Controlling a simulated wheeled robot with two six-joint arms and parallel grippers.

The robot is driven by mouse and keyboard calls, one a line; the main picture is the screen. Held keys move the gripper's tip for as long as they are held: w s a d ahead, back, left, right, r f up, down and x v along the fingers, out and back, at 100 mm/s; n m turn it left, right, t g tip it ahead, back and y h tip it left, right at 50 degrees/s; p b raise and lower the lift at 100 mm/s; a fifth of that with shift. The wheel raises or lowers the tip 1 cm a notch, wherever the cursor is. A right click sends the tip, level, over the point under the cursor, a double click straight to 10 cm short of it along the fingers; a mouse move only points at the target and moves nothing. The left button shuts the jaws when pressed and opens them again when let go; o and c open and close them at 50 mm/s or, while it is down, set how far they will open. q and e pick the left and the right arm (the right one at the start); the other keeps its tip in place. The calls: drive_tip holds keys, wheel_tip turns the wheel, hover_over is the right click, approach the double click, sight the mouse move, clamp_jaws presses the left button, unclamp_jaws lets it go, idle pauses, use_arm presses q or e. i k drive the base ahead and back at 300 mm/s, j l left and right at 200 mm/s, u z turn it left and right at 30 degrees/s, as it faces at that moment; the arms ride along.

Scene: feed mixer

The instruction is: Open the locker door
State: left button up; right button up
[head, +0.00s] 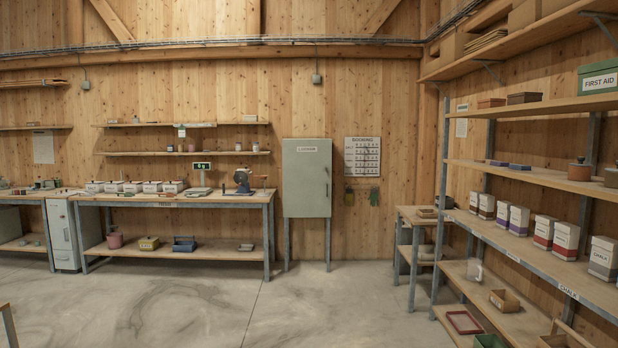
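The locker (307,179) is a grey-green metal cabinet on thin legs against the back wall, a little right of the workbench. It has a label plate (307,149) near its top. Its door looks shut. A small handle (327,189) seems to sit near the door's right edge. The locker stands across the room from me. Neither of my grippers shows in the head view.
A workbench (228,196) with boxes and a scale stands left of the locker. A small side table (420,213) and tall shelving (600,280) with boxes stand on the right. The concrete floor (330,310) before the locker is clear.

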sight(307, 187)
drive_tip(key=i+z, duration=0.15)
drive_tip(key=z, duration=0.3)
drive_tip(key=i, duration=6.55)
drive_tip(key=i+u, duration=0.1)
drive_tip(key=i, duration=0.4)
drive_tip(key=i+l+u, duration=0.15)
drive_tip(key=i, duration=0.4)
drive_tip(key=i+l+u, duration=0.1)
drive_tip(key=i, duration=0.4)
drive_tip(key=l, duration=0.1)
